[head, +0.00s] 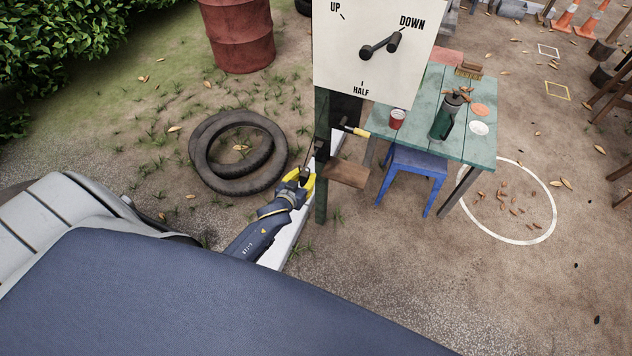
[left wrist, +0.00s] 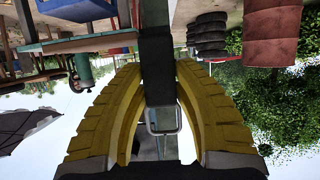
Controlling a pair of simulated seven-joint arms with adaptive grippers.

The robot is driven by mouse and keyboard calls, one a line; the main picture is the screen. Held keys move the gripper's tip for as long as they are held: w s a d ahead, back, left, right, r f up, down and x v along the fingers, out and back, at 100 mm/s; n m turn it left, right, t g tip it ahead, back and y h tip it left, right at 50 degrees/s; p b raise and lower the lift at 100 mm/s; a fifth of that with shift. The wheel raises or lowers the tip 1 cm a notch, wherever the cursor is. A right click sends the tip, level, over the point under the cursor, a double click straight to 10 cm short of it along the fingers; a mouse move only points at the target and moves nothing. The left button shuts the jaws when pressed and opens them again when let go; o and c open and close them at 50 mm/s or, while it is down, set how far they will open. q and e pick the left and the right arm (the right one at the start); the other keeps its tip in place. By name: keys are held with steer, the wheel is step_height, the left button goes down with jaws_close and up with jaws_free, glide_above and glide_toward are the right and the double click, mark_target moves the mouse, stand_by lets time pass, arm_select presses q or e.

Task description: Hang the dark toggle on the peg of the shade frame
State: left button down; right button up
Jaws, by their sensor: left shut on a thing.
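My left gripper (head: 305,182), with yellow fingers, is beside the dark green post of the shade frame (head: 321,195). Its fingers also show in the left wrist view (left wrist: 159,80), shut on the dark toggle (left wrist: 157,62). The toggle looks like a dark strip with a metal loop at its lower end in that view. In the head view the toggle is small and mostly hidden by the fingers. A peg with a yellow tip (head: 357,132) sticks out right of the post, above and right of my gripper. My right gripper is not in view.
A white board (head: 375,75) marked UP, DOWN and HALF with a dark lever stands above the peg. A wooden ledge (head: 347,173) is below it. A green table (head: 475,135) with a bottle and cans, and a blue stool (head: 415,165), stand right. Tyres (head: 238,165) lie left.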

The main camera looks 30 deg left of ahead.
arm_select(q)
steer(key=shift+f, duration=0.25)
steer(key=shift+w+a+f, duration=0.1)
steer(key=shift+w+f, duration=0.15)
steer(key=shift+w, duration=1.35)
steer(key=shift+w+a+f, duration=0.15)
steer(key=shift+w+f, duration=0.05)
steer(key=shift+w, duration=1.4)
steer(key=shift+w+a+f, duration=0.1)
steer(key=shift+w+f, duration=0.15)
steer(key=shift+w, duration=1.35)
steer(key=shift+w+f, duration=0.1)
steer(key=c, duration=1.1)
jaws_free()
steer(key=shift+o, duration=0.2)
